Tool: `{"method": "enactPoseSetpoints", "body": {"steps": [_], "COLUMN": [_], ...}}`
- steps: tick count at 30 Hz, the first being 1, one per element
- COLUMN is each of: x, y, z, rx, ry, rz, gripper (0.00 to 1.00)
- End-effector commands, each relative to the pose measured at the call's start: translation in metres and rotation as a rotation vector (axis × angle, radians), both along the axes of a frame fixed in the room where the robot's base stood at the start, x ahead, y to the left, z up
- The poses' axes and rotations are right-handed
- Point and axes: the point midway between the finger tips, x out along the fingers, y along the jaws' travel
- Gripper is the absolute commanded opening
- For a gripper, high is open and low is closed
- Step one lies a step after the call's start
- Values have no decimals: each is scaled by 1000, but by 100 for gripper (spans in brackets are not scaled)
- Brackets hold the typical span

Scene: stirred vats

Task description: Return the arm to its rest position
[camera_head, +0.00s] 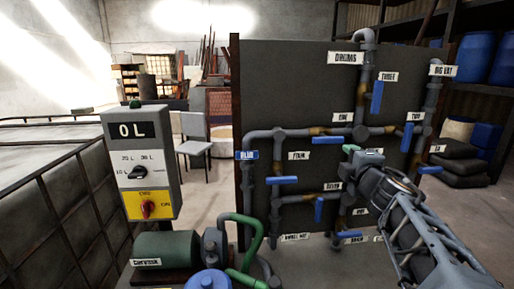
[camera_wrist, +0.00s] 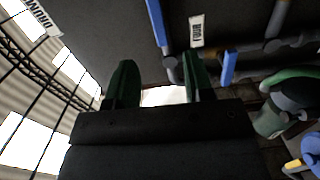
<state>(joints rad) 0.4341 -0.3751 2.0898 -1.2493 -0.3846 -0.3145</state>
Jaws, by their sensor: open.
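My arm reaches in from the lower right of the head view, in front of the dark pipe panel (camera_head: 290,75). My gripper (camera_head: 350,149) is at its end, near the middle of the panel's pipework, with a green fingertip showing. In the wrist view my gripper (camera_wrist: 158,78) shows two dark green fingers spread apart, with nothing between them. I cannot tell how far the fingers are from the panel. No rest mark for the arm shows.
Grey pipes with blue valve handles (camera_head: 377,97) cover the panel. A control box (camera_head: 143,160) reading "0 L" stands left, above a green motor (camera_head: 166,250) with a green hose (camera_head: 258,235). Shelves with blue barrels (camera_head: 478,55) stand right. A chair (camera_head: 193,140) stands behind.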

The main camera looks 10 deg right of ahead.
Motion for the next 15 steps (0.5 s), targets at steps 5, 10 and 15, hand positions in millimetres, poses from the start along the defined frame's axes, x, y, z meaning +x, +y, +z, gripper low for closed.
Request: {"method": "enactPoseSetpoints", "body": {"steps": [5, 10, 15], "x": [-17, -64, -119], "y": [-49, -41, 25], "z": [-45, -130, -200], "rx": [351, 848, 1200], "ry": [74, 279, 589], "rz": [-335, -694, -923], "gripper": [48, 48, 48]}}
